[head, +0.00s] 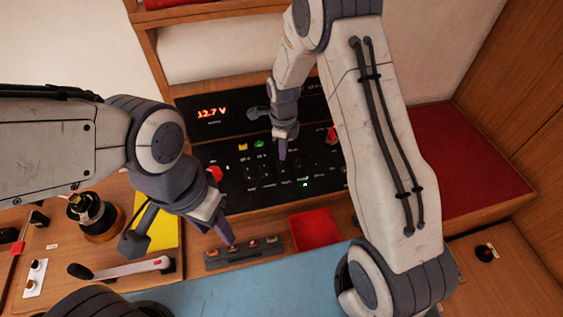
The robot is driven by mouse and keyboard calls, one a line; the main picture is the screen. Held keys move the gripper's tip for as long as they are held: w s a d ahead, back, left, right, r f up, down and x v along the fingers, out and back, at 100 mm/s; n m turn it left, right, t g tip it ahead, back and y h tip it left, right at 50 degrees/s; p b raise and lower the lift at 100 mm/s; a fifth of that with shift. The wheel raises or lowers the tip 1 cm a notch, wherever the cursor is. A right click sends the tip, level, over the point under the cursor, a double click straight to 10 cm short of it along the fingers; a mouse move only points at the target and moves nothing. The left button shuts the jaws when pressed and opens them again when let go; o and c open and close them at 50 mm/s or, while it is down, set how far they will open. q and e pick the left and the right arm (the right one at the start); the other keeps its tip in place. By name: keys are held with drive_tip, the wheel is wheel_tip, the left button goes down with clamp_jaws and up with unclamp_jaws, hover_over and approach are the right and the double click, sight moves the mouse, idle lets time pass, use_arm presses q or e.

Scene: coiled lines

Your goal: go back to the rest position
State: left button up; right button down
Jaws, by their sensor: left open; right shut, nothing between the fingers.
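My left gripper (222,232) hangs open over the wooden counter, just above and left of a small grey rack (244,252). It holds nothing. My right gripper (283,152) is shut and empty, pointing down in front of the black switch panel (238,183). I cannot tell whether its tip touches the panel. The panel carries a lit red 12.7 V readout (212,112), a red round button (215,173) and small yellow and green switches. My arms hide parts of the panel and counter.
A red tray (315,231) sits right of the rack. A blue surface (260,291) lies in front. A red cushion (458,155) is at right.

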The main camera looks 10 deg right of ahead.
drive_tip(key=shift+r, duration=0.25)
idle(0.3)
drive_tip(key=s+a+r+n+b, duration=0.5)
drive_tip(key=s+a+r+n, duration=0.4)
drive_tip(key=s+n, duration=0.45)
drive_tip(key=s+r+n+y+b, duration=0.1)
drive_tip(key=s+n+b, duration=0.2)
drive_tip(key=s+n, duration=1.2)
drive_tip(key=n, duration=0.3)
drive_tip(key=shift+a+r, duration=0.3)
drive_tip(key=shift+s+a, duration=0.1)
